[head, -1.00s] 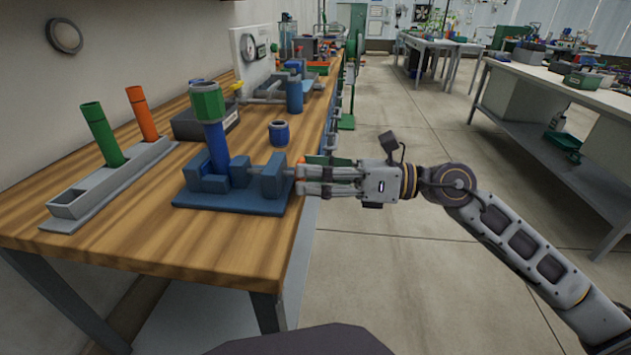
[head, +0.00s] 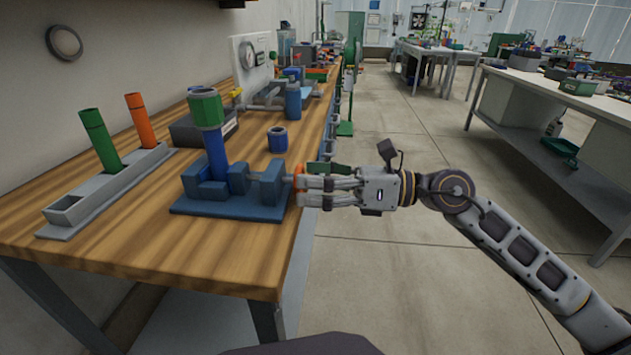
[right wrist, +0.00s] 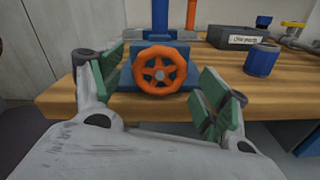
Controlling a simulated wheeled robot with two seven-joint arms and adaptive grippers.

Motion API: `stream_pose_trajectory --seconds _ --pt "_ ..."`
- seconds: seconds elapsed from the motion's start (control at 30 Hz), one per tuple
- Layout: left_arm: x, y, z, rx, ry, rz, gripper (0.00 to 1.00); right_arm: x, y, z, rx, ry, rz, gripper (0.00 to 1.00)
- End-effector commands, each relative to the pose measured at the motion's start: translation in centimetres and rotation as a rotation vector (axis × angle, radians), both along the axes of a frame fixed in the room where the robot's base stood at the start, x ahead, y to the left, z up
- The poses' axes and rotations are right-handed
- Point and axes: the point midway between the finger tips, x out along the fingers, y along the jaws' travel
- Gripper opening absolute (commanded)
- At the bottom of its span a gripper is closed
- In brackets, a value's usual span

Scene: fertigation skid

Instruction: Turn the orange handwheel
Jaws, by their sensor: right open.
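The orange handwheel (right wrist: 160,70) faces the right wrist camera at the front of a blue vise-like fixture (head: 228,212). In the head view only a sliver of the handwheel (head: 299,180) shows behind my fingers. My right gripper (head: 306,185) is open, its fingertips at the wheel's side of the fixture. In the right wrist view the green-padded fingers of the right gripper (right wrist: 165,88) stand apart left and right of the wheel, with gaps on both sides. My left gripper is not in view.
The fixture sits at the right edge of the wooden bench (head: 150,255). A grey rack (head: 65,210) holds a green and an orange tube at left. A blue cup (head: 277,140) and a dark labelled box (head: 190,130) stand behind. The floor right of the bench is open.

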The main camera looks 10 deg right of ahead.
Motion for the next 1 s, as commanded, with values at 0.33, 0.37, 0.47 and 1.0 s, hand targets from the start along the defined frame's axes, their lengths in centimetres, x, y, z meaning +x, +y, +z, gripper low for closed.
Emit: stream_pose_trajectory --seconds 0.33,0.37,0.47,1.0 --pt "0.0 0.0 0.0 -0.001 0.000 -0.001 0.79 -0.2 -0.6 0.0 0.002 0.002 0.000 0.75" --pt "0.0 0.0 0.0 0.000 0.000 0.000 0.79 -0.2 -0.7 0.0 0.001 0.002 -0.001 0.75" --pt "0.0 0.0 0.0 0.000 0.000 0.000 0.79 -0.3 -1.1 -0.1 0.002 0.003 -0.001 0.75" --pt "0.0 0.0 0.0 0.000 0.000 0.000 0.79 -1.2 -3.9 -0.1 0.001 0.003 0.000 0.75"
